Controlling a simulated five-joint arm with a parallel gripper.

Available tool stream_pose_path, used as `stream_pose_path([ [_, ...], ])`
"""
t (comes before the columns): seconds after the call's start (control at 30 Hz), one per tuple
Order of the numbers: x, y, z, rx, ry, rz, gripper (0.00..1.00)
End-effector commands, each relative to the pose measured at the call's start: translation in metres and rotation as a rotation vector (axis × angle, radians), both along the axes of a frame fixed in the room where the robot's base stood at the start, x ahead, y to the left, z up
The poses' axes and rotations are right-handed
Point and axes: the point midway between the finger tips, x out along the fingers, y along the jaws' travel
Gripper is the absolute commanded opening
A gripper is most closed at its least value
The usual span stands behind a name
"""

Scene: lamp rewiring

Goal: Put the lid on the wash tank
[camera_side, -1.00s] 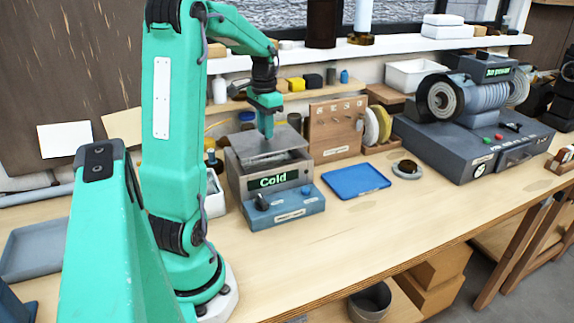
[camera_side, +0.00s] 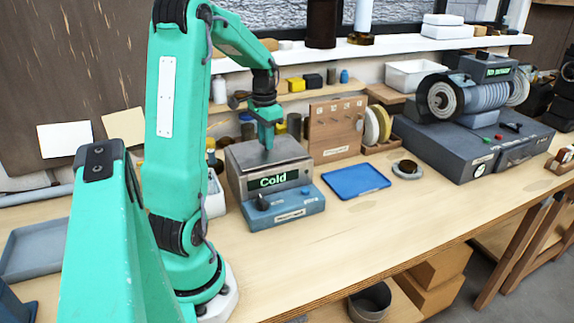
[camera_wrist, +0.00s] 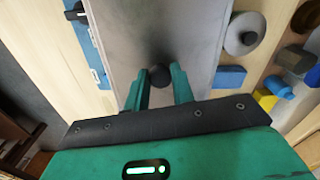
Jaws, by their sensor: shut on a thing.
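The wash tank (camera_side: 268,184) is a grey metal box on a blue base, with a lit "Cold" display on its front. The flat grey metal lid (camera_side: 285,149) lies over the tank's top, with no gap visible from the side. In the wrist view the lid (camera_wrist: 155,35) fills the middle, with a dark round knob (camera_wrist: 160,77) on it. My gripper (camera_side: 267,145) points down over the lid. In the wrist view its two green fingers (camera_wrist: 159,88) are shut on the knob, one on each side. The tank's inside is hidden.
A blue tray (camera_side: 356,181) lies right of the tank, with a small dark round dish (camera_side: 408,169) beyond it. A wooden pegboard (camera_side: 337,128) stands behind. A large grinder-like machine (camera_side: 475,110) stands at right. The bench front (camera_side: 330,240) is clear.

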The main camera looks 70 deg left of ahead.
Motion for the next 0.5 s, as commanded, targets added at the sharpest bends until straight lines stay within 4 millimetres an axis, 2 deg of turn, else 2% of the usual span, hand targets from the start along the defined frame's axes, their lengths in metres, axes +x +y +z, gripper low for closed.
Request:
stream_pose_path([
  [0.5,0.0000,0.0000,-0.0029,0.000,0.000,0.000,0.00],
])
